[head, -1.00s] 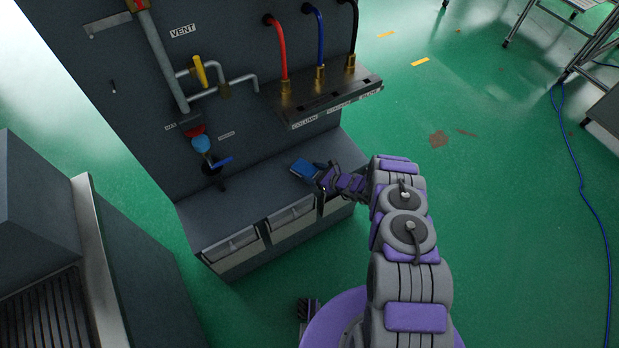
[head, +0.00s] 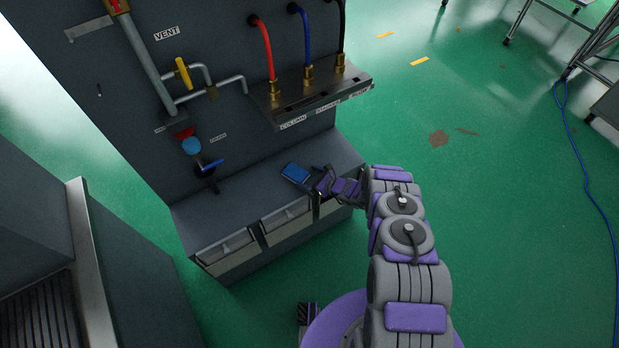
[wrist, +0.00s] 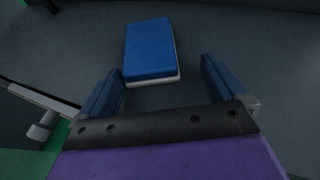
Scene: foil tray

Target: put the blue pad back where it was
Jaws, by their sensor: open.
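The blue pad (head: 296,173) lies flat on the grey bench top near its front right part. In the wrist view the blue pad (wrist: 150,48) shows a blue top and a pale lower edge. My gripper (head: 312,175) is at the pad's near right side. In the wrist view my gripper (wrist: 161,80) is open, its two blue-faced fingers spread apart. The pad lies just beyond the fingertips, left of the middle, and its near edge is close to the left finger. Nothing is held.
The bench top (head: 235,195) is clear to the left of the pad. A valve with a blue handle (head: 208,166) stands at its back left. A labelled shelf with hose fittings (head: 310,96) overhangs the back right. Drawer-like bins (head: 285,220) line the front.

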